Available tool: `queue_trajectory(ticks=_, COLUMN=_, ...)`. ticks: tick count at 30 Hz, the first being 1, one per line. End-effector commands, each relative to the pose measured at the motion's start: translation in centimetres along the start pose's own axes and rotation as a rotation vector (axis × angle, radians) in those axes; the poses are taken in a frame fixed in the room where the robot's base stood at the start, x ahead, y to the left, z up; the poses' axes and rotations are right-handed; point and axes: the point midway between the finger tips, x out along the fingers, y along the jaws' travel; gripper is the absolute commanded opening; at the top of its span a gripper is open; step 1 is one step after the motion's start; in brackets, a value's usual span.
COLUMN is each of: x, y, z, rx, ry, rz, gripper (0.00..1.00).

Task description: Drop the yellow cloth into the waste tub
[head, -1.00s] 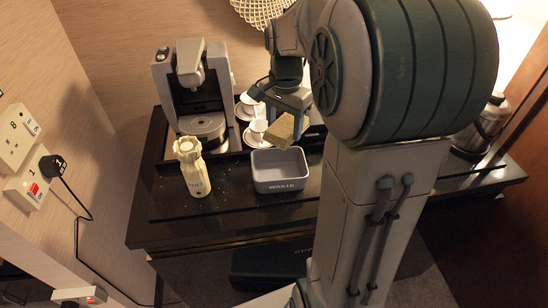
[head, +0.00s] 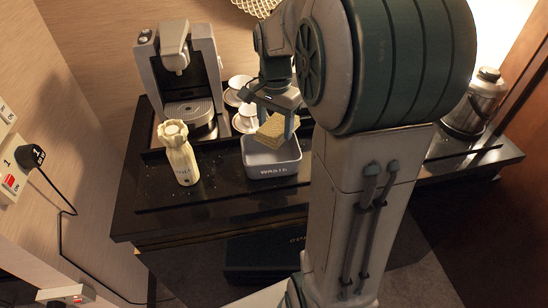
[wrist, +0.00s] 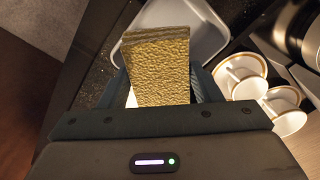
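The yellow cloth (head: 272,130) is a folded, textured, tan-yellow block. My gripper (head: 276,122) is shut on it and holds it above the grey waste tub (head: 272,172), over its back part. In the wrist view the cloth (wrist: 157,66) sits between the fingers and covers part of the pale tub (wrist: 208,36) beneath it. The tub stands on the dark counter with lettering on its front wall. The cloth hides part of the tub's inside.
A coffee machine (head: 182,75) stands at the back left, with white cups (head: 243,121) beside the tub. A cream bottle (head: 179,153) stands left of the tub. A metal flask (head: 474,103) is at the right. The counter's front edge is close to the tub.

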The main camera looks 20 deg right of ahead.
Motion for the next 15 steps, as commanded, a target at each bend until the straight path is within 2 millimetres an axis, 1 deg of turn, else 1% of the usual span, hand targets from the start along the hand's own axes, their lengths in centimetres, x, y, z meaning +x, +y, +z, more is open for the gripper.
queue_trajectory(ticks=1, x=0.0, y=0.0, z=0.0, rx=0.0, ry=0.0, rz=0.0, gripper=0.71)
queue_trajectory(ticks=2, x=0.0, y=0.0, z=0.0, rx=-0.001, ry=0.0, rz=0.0, gripper=0.79)
queue_trajectory(ticks=3, x=0.0, y=0.0, z=0.0, rx=-0.001, ry=0.0, rz=0.0, gripper=0.83)
queue_trajectory(ticks=11, x=-0.1, y=0.0, z=0.0, rx=-0.001, ry=0.0, rz=0.0, gripper=0.83)
queue_trajectory(ticks=14, x=-0.7, y=-0.1, z=0.0, rx=-0.001, ry=0.001, rz=-0.001, gripper=0.83)
queue_trajectory(ticks=15, x=-1.1, y=-0.1, z=0.0, rx=-0.001, ry=0.001, rz=-0.002, gripper=0.83)
